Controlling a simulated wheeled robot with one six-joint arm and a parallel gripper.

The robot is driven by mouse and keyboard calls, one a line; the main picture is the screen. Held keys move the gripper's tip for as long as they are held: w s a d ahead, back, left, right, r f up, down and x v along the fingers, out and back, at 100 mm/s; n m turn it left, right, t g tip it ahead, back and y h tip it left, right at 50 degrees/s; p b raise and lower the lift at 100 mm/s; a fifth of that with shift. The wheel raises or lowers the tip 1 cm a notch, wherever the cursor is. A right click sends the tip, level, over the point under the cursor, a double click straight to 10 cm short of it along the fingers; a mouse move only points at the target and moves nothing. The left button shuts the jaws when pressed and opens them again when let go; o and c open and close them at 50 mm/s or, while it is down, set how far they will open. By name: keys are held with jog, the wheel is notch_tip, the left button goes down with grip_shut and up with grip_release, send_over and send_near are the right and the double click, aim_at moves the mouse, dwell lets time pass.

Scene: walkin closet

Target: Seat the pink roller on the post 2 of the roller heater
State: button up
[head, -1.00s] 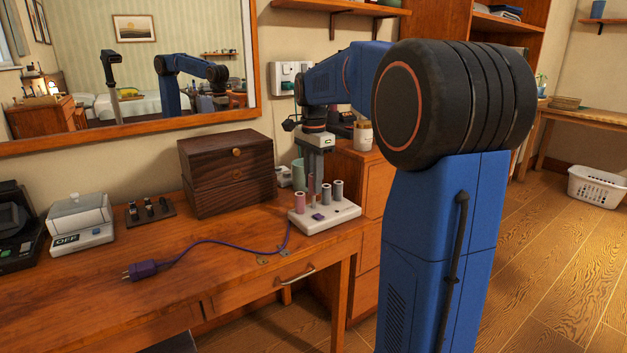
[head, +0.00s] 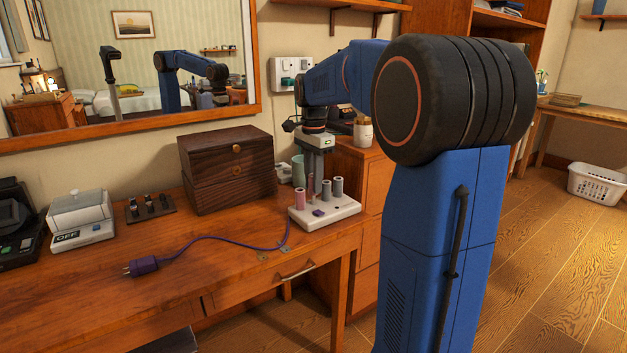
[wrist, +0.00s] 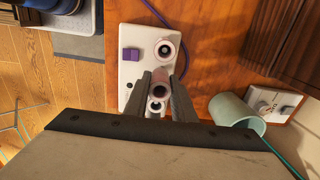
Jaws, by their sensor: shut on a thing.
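The roller heater (head: 345,212) is a white base on the desk, with a purple switch (head: 318,212). My gripper (head: 317,172) points down over it. It is shut on a pink roller (wrist: 160,91), which is upright between the two fingers in the wrist view. In the head view the fingers partly hide it, and I cannot tell whether its lower end touches a post. Another pink roller (head: 300,198) stands at the heater's left end; it also shows in the wrist view (wrist: 166,50).
A dark wooden box (head: 227,170) stands left of the heater, and a pale green cup (wrist: 238,112) is close behind it. A purple cord with a plug (head: 142,267) lies across the desk. The desk's front left is mostly clear.

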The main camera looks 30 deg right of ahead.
jog(key=shift+f, duration=1.7)
dwell(2.3)
jog(key=o, duration=1.1)
jog(key=shift+o, duration=0.2)
notch_tip(320, 180, up, 18)
jog(key=shift+f, duration=0.25)
jog(key=s+a+f+n+t, duration=0.1)
jog(key=s+a+f+n, duration=0.4)
jog(key=s, duration=0.3)
jog(key=s+a+f+n+t, duration=0.1)
jog(key=s+a+f+n, duration=0.3)
jog(key=s+a, duration=0.3)
jog(key=s+a+f+n+t, duration=0.2)
jog(key=s+f+n, duration=0.6)
jog(key=s+f, duration=0.7)
jog(key=shift+a+f+n+t, duration=0.3)
jog(key=shift+a+f+t, duration=0.1)
jog(key=shift+a, duration=0.5)
